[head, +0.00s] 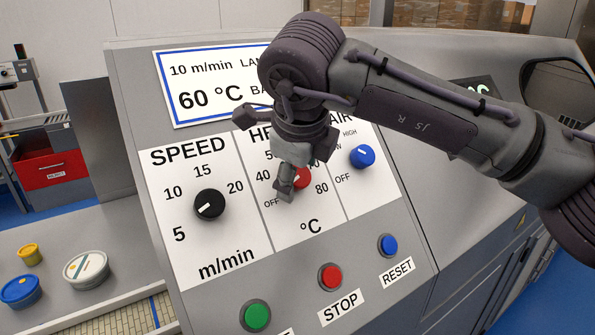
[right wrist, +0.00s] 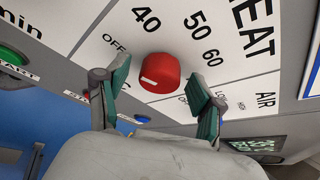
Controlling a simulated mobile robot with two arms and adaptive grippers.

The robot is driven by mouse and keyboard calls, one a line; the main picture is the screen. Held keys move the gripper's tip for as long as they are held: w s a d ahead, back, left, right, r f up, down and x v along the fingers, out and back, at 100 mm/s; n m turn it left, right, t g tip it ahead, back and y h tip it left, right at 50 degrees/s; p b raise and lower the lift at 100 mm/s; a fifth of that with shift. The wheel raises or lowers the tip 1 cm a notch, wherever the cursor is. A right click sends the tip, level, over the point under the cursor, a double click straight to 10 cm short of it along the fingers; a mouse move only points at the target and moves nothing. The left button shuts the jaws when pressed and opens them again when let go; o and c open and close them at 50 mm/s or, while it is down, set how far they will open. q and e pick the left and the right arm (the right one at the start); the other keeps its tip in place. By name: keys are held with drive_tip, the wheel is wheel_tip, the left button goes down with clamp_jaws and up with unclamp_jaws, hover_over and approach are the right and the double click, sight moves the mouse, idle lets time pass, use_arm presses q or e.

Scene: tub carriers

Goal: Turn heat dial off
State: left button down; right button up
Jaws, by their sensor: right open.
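The red heat dial (right wrist: 160,73) sits on the white HEAT panel, with a white pointer mark on the left part of its face in the right wrist view. The OFF label (right wrist: 113,43) is to its upper left there; the exact setting is hard to tell. My right gripper (right wrist: 159,82) is open, with one finger on each side of the dial; I cannot tell whether they touch it. In the head view my right gripper (head: 286,190) covers much of the dial (head: 303,179) and the HEAT label. My left gripper is not in view.
A black speed dial (head: 208,205) is left of the heat dial, a blue air dial (head: 362,156) right. Below are a green button (head: 255,315), red STOP button (head: 330,277) and blue RESET button (head: 388,245). A sign (head: 212,87) reads 60 °C. Several tubs (head: 87,269) stand at left.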

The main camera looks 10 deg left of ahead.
drive_tip(key=v, duration=1.2)
drive_tip(key=shift+f, duration=0.1)
